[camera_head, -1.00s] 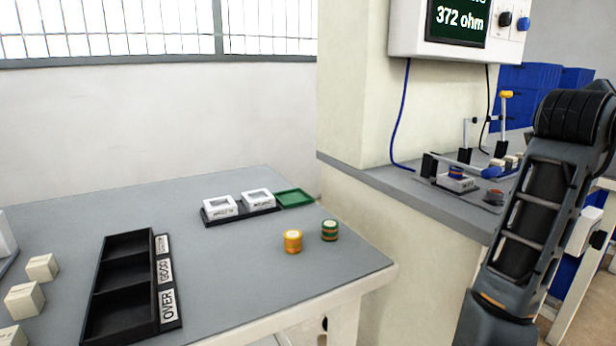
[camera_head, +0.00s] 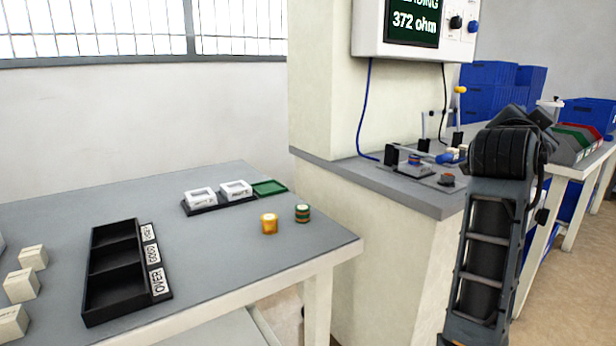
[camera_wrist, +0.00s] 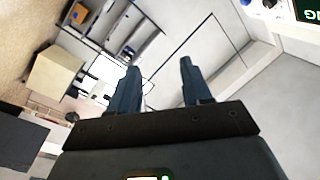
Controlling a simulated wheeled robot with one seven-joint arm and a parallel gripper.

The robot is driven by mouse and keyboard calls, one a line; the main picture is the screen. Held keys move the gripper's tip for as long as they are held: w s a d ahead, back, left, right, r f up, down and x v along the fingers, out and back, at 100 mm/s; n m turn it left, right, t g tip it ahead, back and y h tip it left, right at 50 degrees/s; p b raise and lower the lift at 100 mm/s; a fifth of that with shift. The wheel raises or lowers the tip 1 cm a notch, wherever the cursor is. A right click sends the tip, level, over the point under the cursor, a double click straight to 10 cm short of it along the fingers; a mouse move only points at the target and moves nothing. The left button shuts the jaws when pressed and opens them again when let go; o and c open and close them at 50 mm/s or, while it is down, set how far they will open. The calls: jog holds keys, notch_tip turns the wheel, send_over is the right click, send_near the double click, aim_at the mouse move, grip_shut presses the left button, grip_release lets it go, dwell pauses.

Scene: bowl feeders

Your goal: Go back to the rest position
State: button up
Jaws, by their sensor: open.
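My gripper (camera_wrist: 158,88) shows in the wrist view with its two dark blue fingers apart and nothing between them. Beyond the fingers are pale walls, shelving and a cardboard-coloured box, all tilted and far off. In the head view my arm stands folded upright at the right, and the gripper's fingers cannot be made out there. The arm is in front of the right-hand benches and apart from the grey table (camera_head: 215,262).
The test bench (camera_head: 420,195) carries a fixture beneath a meter (camera_head: 415,25) reading 372 ohm. Blue crates (camera_head: 490,75) stand behind. Floor shows at the right.

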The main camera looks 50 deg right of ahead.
jog(key=w+a+f+n+t+y, duration=0.3)
jog(key=w+a+f+n+t, duration=0.35)
jog(key=a+f+n, duration=0.2)
jog(key=w+a+f+n+t+y, duration=0.2)
jog(key=w+a+f+n+t, duration=0.3)
jog(key=a+f+n+t, duration=0.3)
jog(key=s+a+f+n+t+y, duration=0.1)
jog(key=s+a+f+n+y, duration=0.5)
jog(key=a, duration=0.5)
jog(key=s+a+f+n+t+y, duration=0.15)
jog(key=a+f+y, duration=0.25)
jog(key=a+f, duration=0.5)
jog(key=s+a+n+g+y, duration=0.15)
jog(key=s+a+y, duration=0.25)
jog(key=s+a, duration=0.75)
notch_tip(320, 180, up, 26)
jog(key=s+d+p, duration=0.1)
jog(key=p, duration=2.4)
jog(key=shift+s+d, duration=0.15)
jog(key=shift+s, duration=0.15)
